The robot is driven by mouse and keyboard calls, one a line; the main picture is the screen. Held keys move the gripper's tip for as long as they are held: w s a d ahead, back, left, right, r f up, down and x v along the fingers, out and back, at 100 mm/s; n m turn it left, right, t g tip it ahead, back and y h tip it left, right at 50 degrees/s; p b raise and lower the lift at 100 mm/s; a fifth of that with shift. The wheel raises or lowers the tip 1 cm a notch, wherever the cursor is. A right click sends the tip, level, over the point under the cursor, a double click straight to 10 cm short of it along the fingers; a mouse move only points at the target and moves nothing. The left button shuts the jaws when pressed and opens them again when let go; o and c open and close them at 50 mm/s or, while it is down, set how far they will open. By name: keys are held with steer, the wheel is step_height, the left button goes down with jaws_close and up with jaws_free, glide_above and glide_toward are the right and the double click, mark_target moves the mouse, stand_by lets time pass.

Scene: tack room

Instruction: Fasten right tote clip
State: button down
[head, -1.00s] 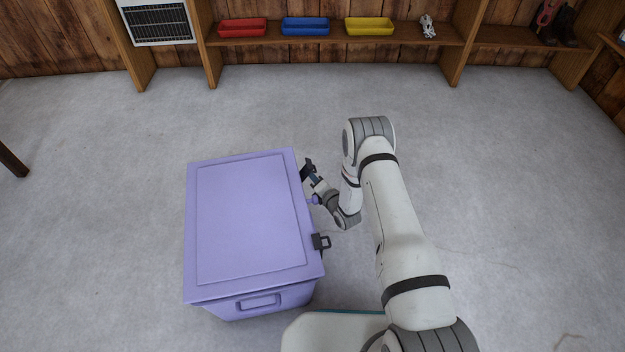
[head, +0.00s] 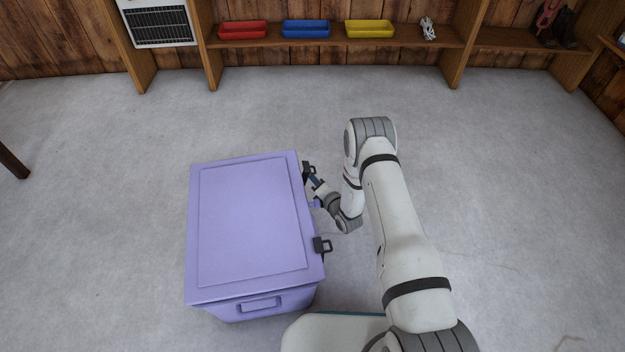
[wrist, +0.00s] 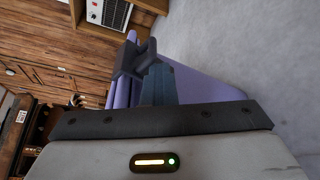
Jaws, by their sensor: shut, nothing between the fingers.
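The lilac tote (head: 253,225) stands on the floor with its lid on. Two black clips show on its right side. The far clip (head: 309,168) sticks out from the lid edge, and so does the near clip (head: 322,245). My gripper (head: 313,184) is at the far clip, just below and beside it. In the wrist view, the shut fingers (wrist: 158,84) reach up to the black clip (wrist: 134,60) on the lilac tote (wrist: 122,95). Nothing shows held between them. I cannot tell whether they touch the clip. The fingers hide part of it.
A wooden shelf along the back wall carries a red bin (head: 243,30), a blue bin (head: 306,29), a yellow bin (head: 369,29) and a small white item (head: 428,29). A table leg (head: 12,160) shows at far left. The floor around the tote is open.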

steer(key=p+v, duration=0.2)
steer(key=v, duration=0.4)
steer(key=shift+s+d, duration=0.2)
steer(key=shift+s, duration=0.15)
